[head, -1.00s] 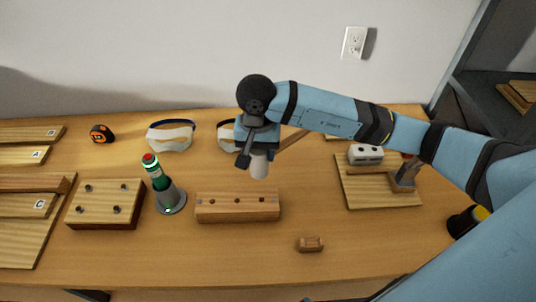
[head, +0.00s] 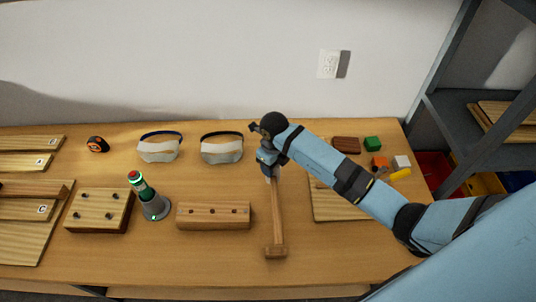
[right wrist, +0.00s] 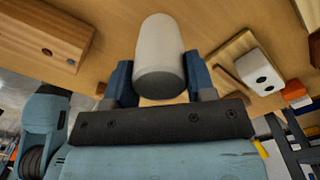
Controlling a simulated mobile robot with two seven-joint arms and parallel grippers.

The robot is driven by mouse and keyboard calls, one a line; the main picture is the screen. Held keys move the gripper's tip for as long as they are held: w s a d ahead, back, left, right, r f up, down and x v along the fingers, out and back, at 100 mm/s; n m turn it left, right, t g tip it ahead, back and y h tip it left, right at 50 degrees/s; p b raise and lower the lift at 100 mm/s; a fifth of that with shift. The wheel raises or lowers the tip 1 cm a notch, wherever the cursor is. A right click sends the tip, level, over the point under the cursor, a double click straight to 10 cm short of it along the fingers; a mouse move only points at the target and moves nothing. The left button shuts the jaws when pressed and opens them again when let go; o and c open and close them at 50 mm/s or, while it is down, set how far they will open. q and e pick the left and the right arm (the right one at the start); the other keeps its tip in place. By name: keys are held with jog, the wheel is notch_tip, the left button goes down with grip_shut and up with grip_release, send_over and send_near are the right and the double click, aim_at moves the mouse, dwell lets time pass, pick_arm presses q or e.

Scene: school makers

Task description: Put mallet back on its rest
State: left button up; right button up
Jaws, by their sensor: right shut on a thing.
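My right gripper (head: 268,166) is shut on the mallet's head, a pale grey cylinder (right wrist: 161,60) that shows between the two fingers in the right wrist view. The mallet's wooden handle (head: 277,210) reaches from the gripper toward the front of the table. In the head view the arm hides most of the mallet's head. My left gripper is not in view.
A wooden block with holes (head: 213,215) stands left of the handle, beside a green bottle-like tool in a grey holder (head: 156,206). Two goggles (head: 222,150) lie behind. A board (head: 332,207) and coloured blocks (head: 373,143) are at right. The front right of the table is clear.

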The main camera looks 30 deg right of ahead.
jog(key=shift+d+f, duration=0.1)
jog(key=shift+f, duration=0.2)
jog(key=shift+f+b, duration=1.6)
jog(key=shift+f, duration=0.25)
jog(key=shift+f+b, duration=0.35)
jog(key=shift+f, duration=0.1)
jog(key=o, duration=1.3)
jog(key=shift+o, duration=0.2)
jog(key=shift+s, duration=0.1)
jog(key=shift+r, duration=0.1)
